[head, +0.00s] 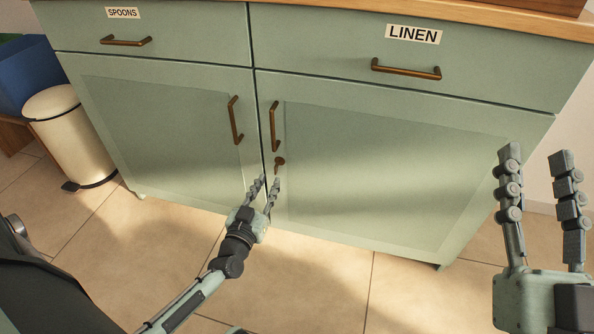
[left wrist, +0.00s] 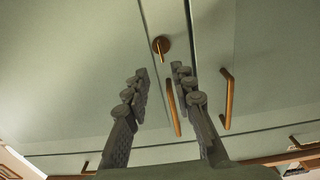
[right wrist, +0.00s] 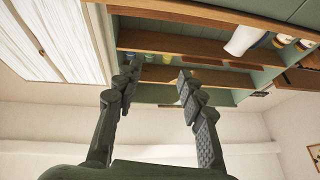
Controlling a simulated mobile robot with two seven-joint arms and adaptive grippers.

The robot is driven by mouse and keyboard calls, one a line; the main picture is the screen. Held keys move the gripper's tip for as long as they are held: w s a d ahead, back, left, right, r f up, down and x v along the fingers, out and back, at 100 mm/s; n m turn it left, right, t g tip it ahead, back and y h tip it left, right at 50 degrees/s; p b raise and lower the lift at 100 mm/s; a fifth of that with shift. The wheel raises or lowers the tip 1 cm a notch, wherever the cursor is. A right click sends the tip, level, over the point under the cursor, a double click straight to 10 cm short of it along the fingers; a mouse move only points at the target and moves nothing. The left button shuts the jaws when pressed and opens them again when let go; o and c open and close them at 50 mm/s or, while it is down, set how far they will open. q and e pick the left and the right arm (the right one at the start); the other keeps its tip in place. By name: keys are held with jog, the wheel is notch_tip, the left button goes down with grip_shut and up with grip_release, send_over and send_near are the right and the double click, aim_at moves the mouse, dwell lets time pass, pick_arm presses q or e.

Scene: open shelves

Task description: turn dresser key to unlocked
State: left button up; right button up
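The small bronze dresser key (head: 279,162) is in its lock on the right door, below that door's handle, near the seam between the doors. The left wrist view, which looks upside down, shows its round plate and key (left wrist: 161,45). The green dresser (head: 180,67) has both doors shut. My left gripper (head: 266,183) is open and empty, just below the key in the head view. In the left wrist view its fingertips (left wrist: 159,74) are apart, with the key beyond the gap, not between them. My right gripper (head: 536,158) is open and empty, off the dresser's right side.
Bronze door handles (head: 235,121) and (head: 274,126) stand out above the key. Drawers labelled SPOONS (head: 123,13) and LINEN (head: 413,34) are shut. A cream bin (head: 72,135) stands at left. The tiled floor (head: 320,285) in front is clear.

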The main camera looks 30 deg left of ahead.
aim_at(276, 166)
pick_arm(q)
jog(key=x, duration=0.3)
jog(key=b+x, duration=0.1)
jog(key=x, duration=0.3)
jog(key=shift+a+f, duration=0.1)
jog(key=shift+a, duration=0.15)
jog(key=shift+w+a+b, duration=0.1)
jog(key=shift+w+b, duration=0.2)
jog(key=shift+w, duration=0.15)
pick_arm(e)
jog(key=s+r+t, duration=0.1)
jog(key=d+r+t, duration=0.1)
jog(key=r, duration=0.1)
jog(key=shift+s+d+t, duration=0.2)
jog(key=shift+s+t, duration=0.15)
jog(key=shift+t, duration=0.05)
pick_arm(q)
jog(key=shift+c, duration=0.5)
grip_shut()
